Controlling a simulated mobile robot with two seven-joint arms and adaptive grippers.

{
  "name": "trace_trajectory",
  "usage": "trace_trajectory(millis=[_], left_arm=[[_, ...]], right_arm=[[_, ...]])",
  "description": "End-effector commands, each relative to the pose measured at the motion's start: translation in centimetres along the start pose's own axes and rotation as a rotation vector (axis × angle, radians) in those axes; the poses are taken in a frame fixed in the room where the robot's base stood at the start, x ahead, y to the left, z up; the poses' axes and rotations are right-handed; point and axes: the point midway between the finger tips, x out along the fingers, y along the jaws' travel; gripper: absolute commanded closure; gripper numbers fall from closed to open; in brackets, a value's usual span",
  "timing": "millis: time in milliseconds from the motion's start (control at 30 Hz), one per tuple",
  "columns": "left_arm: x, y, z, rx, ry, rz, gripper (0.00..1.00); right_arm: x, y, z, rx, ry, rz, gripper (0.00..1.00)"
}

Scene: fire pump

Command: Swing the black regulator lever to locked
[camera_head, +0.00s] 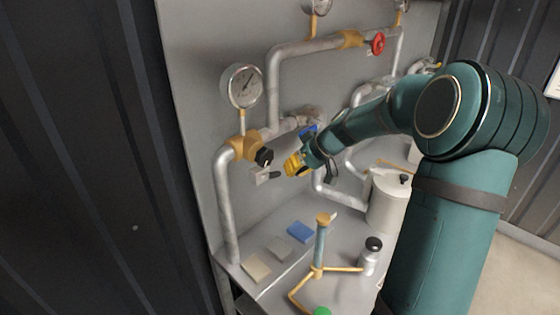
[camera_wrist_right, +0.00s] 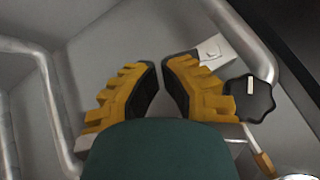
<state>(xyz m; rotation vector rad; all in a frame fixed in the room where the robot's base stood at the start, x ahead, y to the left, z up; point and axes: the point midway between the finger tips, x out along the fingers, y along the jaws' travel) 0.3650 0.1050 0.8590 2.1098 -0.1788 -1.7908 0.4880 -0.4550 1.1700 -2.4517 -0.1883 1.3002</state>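The black regulator lever (camera_head: 274,175) is a short dark handle on a pale block (camera_head: 260,177), below a round black knob (camera_head: 264,156) on the left pipe. In the right wrist view, the pale block (camera_wrist_right: 214,50) and the black star-shaped knob (camera_wrist_right: 249,98) lie to the right of the fingers. My right gripper (camera_head: 292,166) is just right of the lever. Its yellow fingers (camera_wrist_right: 160,64) lean together, tips almost meeting, with nothing seen held between them. The right fingertip partly covers the lever's end; I cannot tell whether they touch. My left gripper is out of view.
A pressure gauge (camera_head: 242,86) stands above the knob, and a red handwheel (camera_head: 377,43) is on the upper pipe. Below are a blue block (camera_head: 300,231), a tripod stand (camera_head: 321,245), a small bottle (camera_head: 371,256) and a pale canister (camera_head: 388,205). Grey pipes surround the gripper.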

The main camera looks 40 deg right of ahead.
Motion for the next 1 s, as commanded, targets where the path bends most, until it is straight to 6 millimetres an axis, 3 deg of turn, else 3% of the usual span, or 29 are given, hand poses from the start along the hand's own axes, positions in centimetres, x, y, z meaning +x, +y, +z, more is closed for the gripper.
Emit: trace_trajectory(millis=[33, 100, 200, 333, 767, 1000], left_arm=[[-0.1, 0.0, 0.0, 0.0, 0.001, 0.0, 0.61], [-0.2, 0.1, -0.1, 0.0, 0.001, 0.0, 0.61], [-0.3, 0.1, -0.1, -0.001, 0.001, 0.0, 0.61], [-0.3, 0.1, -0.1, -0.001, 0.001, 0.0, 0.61], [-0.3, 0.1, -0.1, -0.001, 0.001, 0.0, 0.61], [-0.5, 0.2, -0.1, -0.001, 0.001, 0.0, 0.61]], right_arm=[[-2.6, 0.0, -1.2, -0.026, 0.039, -0.001, 1.0], [-5.3, -0.2, -2.4, -0.063, 0.078, -0.011, 1.0], [-8.2, -0.7, -3.6, -0.105, 0.12, -0.022, 1.0], [-10.3, -1.0, -4.2, -0.137, 0.15, -0.029, 1.0], [-10.3, -1.1, -4.4, -0.144, 0.153, -0.031, 1.0], [-7.4, -1.3, -4.7, -0.143, 0.149, -0.035, 1.0]])
